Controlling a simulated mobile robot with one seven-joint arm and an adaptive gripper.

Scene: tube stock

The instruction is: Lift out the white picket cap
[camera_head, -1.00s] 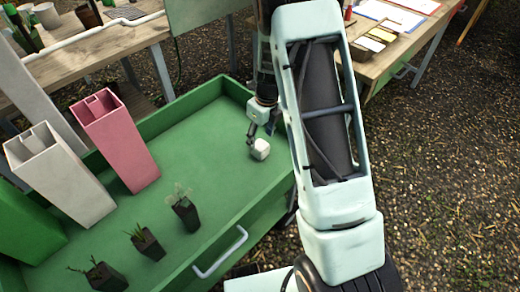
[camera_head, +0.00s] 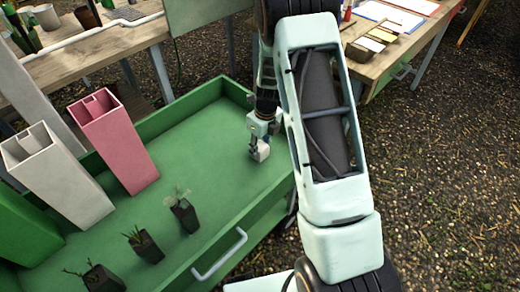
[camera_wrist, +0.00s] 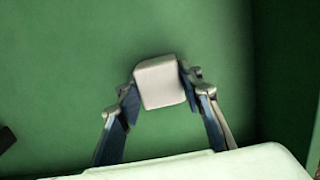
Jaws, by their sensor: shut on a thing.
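The white picket cap (camera_head: 261,153) is a small pale block with rounded edges at the right side of the green tray (camera_head: 212,150). In the wrist view the cap (camera_wrist: 160,82) lies between the two fingertips of my gripper (camera_wrist: 160,88). Both fingers touch its sides, so my gripper is shut on it. In the head view my gripper (camera_head: 260,146) comes down over the cap from above and partly hides it. I cannot tell whether the cap's underside touches the tray floor.
A pink square tube (camera_head: 118,140) and a white square tube (camera_head: 60,178) stand at the tray's left. Several potted seedlings (camera_head: 183,215) stand near its front wall. The tray floor between is clear. Raised tray walls run close to the cap's right.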

